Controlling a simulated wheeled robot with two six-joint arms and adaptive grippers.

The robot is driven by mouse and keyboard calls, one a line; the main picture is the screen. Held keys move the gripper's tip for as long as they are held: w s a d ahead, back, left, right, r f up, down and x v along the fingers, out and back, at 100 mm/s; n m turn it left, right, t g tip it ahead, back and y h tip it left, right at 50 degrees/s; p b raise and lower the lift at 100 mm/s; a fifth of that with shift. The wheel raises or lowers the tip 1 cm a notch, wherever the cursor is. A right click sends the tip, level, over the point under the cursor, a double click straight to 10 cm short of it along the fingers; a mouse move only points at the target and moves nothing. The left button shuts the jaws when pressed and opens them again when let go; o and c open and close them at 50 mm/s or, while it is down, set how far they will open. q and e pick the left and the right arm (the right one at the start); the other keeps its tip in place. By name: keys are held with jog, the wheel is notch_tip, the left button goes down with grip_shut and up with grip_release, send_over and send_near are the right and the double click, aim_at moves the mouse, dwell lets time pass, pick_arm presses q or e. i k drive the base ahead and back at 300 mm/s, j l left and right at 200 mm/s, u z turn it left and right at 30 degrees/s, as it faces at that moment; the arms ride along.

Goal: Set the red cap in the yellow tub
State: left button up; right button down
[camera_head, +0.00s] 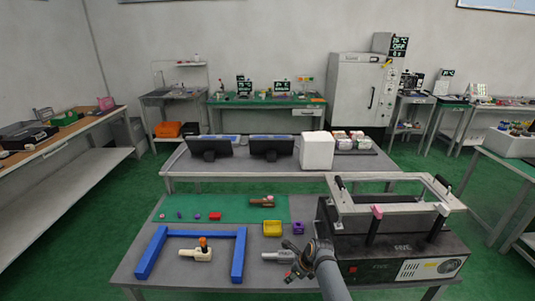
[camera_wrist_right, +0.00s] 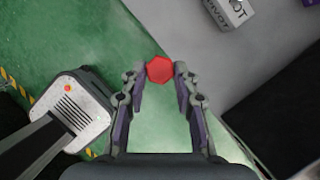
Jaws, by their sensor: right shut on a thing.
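The red cap (camera_wrist_right: 160,69), six-sided in outline, is between the fingertips of my right gripper (camera_wrist_right: 159,73) in the right wrist view. That gripper is shut on it, over the table edge and green floor. In the head view my right gripper (camera_head: 293,262) is at the table's front, right of centre, and I cannot make out the cap there. The yellow tub (camera_head: 272,228) stands on the table behind and a little left of this gripper, apart from it. My left gripper is not in view.
A small purple piece (camera_head: 298,228) stands right of the tub. A grey fixture (camera_head: 278,256) lies beside the gripper. A blue frame (camera_head: 198,233) is on the left, with small parts on the green mat (camera_head: 240,206) behind. A large black machine (camera_head: 395,252) blocks the right.

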aim_at(273, 230)
jog(key=i+j, duration=0.25)
jog(key=j, duration=0.15)
jog(key=i+j, duration=0.25)
jog(key=j, duration=0.15)
jog(key=i+j+z, duration=0.1)
jog(key=i+j, duration=0.15)
jog(key=j, duration=0.15)
jog(key=i+j, duration=0.2)
jog(key=j, duration=0.2)
jog(key=i+j, duration=0.25)
jog(key=j, duration=0.15)
